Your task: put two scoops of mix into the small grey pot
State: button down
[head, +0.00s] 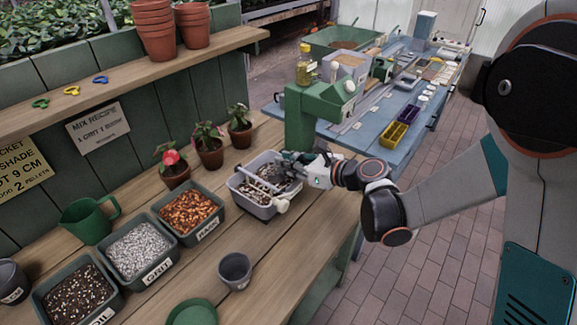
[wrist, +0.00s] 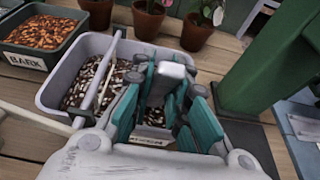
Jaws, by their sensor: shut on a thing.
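The small grey pot (head: 235,272) stands upright on the wooden bench, and its inside looks empty. A pale grey tub (head: 258,209) of dark, speckled mix stands behind it; it also fills the middle of the wrist view (wrist: 62,72). My gripper (head: 287,164) is over the tub's right side. In the wrist view my gripper (wrist: 168,85) is shut on a greyish thing, apparently the scoop, mostly hidden by the fingers. I cannot tell whether it carries mix. A pale rod (wrist: 103,78) lies across the tub, left of my fingers.
Bins of bark (head: 188,212), white grit (head: 140,250) and dark soil (head: 77,298) stand left of the tub. Several potted plants (head: 209,150) are behind it. A green stand (head: 300,120) rises close behind my gripper. Bare bench surrounds the grey pot's right side.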

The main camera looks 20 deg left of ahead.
jog(key=shift+y, duration=0.6)
jog(key=shift+s+d+r+p, duration=0.15)
jog(key=shift+r+p, duration=0.6)
jog(key=shift+r, duration=1.35)
jog(key=shift+d+r+p, duration=0.2)
jog(key=shift+r+p, duration=0.55)
jog(key=shift+r, duration=1.3)
jog(key=shift+t, duration=0.3)
